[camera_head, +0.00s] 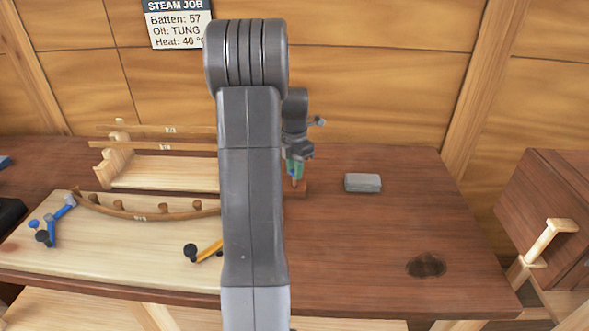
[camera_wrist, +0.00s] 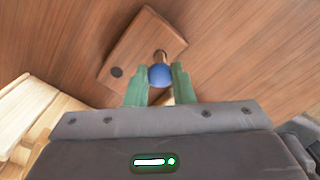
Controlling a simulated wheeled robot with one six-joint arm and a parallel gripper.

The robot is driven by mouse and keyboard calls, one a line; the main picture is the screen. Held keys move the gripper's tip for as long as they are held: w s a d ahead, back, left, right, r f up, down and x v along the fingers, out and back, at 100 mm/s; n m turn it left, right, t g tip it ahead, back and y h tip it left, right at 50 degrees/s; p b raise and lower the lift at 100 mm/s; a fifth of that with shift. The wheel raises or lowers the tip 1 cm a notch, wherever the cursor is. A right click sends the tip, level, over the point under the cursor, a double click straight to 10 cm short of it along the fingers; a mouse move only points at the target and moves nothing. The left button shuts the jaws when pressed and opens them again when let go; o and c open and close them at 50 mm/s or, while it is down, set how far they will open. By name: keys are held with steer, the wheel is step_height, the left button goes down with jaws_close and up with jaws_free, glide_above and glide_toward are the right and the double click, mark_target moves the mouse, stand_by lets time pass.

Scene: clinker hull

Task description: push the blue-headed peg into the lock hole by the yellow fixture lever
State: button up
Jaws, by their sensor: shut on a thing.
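The blue-headed peg (camera_wrist: 160,75) is between my green fingertips in the wrist view, and my gripper (camera_wrist: 159,86) is shut on it. It is over or in a small brown wooden block (camera_wrist: 140,45); I cannot tell whether its lower end sits in it. In the head view my gripper (camera_head: 294,170) is just above that block (camera_head: 300,188), right of my arm. The yellow fixture lever (camera_head: 209,250) with a black knob (camera_head: 191,252) lies on the pale board, partly behind my arm. The lock hole beside it cannot be made out.
A blue lever (camera_head: 53,220) and a small blue head (camera_head: 34,223) are at the board's left. A curved batten (camera_head: 140,212) runs along the pale board (camera_head: 110,255). A grey block (camera_head: 362,183) and a dark patch (camera_head: 426,264) are on the bench's right, with free room between.

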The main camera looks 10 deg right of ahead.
steer(key=shift+r+p, duration=1.6)
steer(key=shift+r, duration=0.7)
steer(key=shift+s, duration=0.1)
